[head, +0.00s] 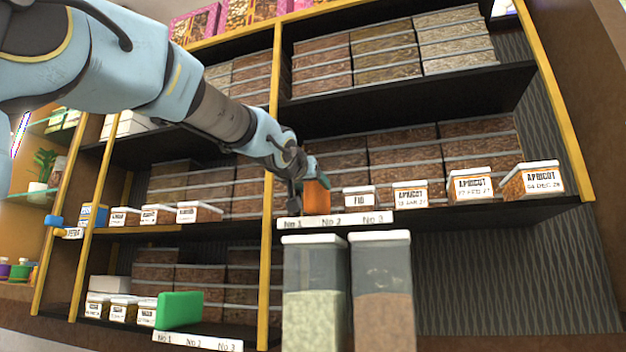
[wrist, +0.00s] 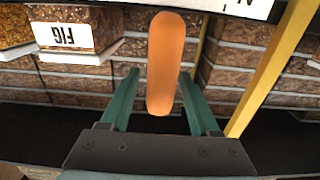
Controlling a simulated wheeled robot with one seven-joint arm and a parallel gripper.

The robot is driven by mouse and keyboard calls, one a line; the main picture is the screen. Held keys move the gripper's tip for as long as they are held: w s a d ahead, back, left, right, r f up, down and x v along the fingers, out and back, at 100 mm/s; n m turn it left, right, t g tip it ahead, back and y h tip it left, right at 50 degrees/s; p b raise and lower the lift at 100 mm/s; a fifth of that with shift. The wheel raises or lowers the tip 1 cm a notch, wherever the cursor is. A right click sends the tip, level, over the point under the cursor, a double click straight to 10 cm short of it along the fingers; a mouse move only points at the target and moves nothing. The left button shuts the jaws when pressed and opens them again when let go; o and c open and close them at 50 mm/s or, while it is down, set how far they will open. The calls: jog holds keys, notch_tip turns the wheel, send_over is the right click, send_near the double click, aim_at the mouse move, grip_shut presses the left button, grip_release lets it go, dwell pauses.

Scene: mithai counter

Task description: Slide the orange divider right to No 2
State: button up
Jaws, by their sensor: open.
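The orange divider (head: 317,197) stands upright on the middle shelf, above the left part of the white label strip (head: 335,221) marked No 1, No 2, No 3. It is near the No 1 mark, left of No 2. In the wrist view the orange divider (wrist: 165,62) lies between the two green fingers of my gripper (wrist: 155,100). The fingers are apart, with a gap showing on each side of the divider. In the head view my gripper (head: 300,190) is at the divider's left and partly hides it.
A box labelled FIG (head: 359,197) stands just right of the divider, with several APRICOT boxes (head: 410,194) beyond. A yellow post (head: 268,230) is close on the left. Two tall clear containers (head: 383,285) stand in front below. A green divider (head: 180,310) is on the lower shelf.

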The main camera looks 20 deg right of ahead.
jog(key=shift+w+d, duration=0.15)
grip_shut()
dwell(0.5)
dwell(0.9)
